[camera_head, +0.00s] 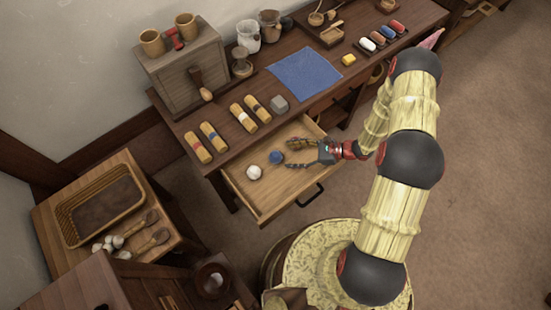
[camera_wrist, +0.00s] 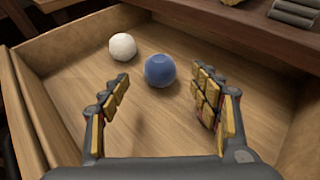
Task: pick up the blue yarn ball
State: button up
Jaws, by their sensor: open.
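The blue yarn ball (camera_head: 276,157) lies on the floor of the open drawer (camera_head: 262,200) in the head view. In the wrist view the blue ball (camera_wrist: 160,71) sits just beyond my fingertips, a little right of the middle between them. A white ball (camera_head: 254,172) lies beside it, apart from it; it also shows in the wrist view (camera_wrist: 122,47), behind and to the left. My gripper (camera_head: 289,155) is open and empty, reaching into the drawer from the right. In the wrist view my gripper (camera_wrist: 163,82) has its fingers wide apart, neither touching a ball.
The drawer walls (camera_wrist: 60,39) stand around the balls. A side table with a basket (camera_head: 101,203) stands at the left.

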aim_at(280, 155)
jog(key=x, duration=0.2)
jog(key=shift+a+f, duration=0.1)
jog(key=shift+a, duration=0.15)
jog(key=b+x, duration=0.2)
jog(key=x, duration=0.3)
jog(key=c, duration=0.3)
jog(key=c, duration=0.8)
jog(key=shift+c, duration=0.6)
